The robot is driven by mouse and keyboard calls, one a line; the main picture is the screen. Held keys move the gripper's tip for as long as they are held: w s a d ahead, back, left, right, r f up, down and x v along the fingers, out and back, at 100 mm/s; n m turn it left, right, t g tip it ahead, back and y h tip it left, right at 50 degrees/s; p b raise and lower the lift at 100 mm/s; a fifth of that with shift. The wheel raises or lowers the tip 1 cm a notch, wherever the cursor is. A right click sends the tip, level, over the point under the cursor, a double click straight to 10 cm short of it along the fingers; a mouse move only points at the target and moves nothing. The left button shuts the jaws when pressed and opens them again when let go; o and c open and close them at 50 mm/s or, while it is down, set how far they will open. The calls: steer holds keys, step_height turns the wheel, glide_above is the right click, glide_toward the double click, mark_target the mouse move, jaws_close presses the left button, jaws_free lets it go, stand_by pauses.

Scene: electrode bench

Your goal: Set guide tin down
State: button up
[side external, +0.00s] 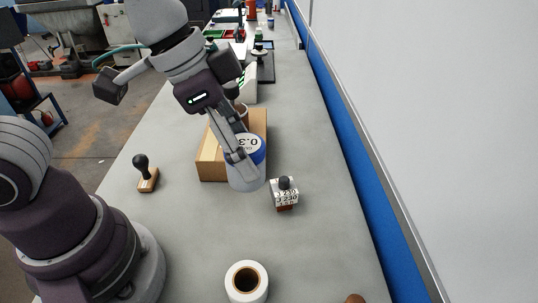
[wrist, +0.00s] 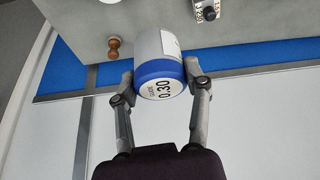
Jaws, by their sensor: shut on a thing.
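The guide tin (side external: 243,176) is a pale grey cylinder with a blue-rimmed lid marked 0.30.
The open cardboard box (side external: 213,170) stands just behind the tin. A black-handled stamp (side external: 147,174) stands left, and a white roll (side external: 246,283) stands in front. Bare grey bench (side external: 190,235) lies between them.

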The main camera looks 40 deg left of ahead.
step_height(320, 180, down, 12)
steer(key=w+d, duration=0.2)
steer(key=w, duration=0.2)
steer(key=w+d+f, duration=0.1)
steer(key=w+d, duration=0.2)
steer(key=w, duration=0.2)
steer(key=w+d, duration=0.3)
steer(key=w, duration=0.1)
steer(key=shift+w+d+f, duration=0.15)
steer(key=shift+w+f, duration=0.2)
steer(key=shift+w, duration=0.05)
steer(key=shift+f, duration=1.75)
steer(key=o, duration=1.2)
steer(key=shift+f, duration=0.1)
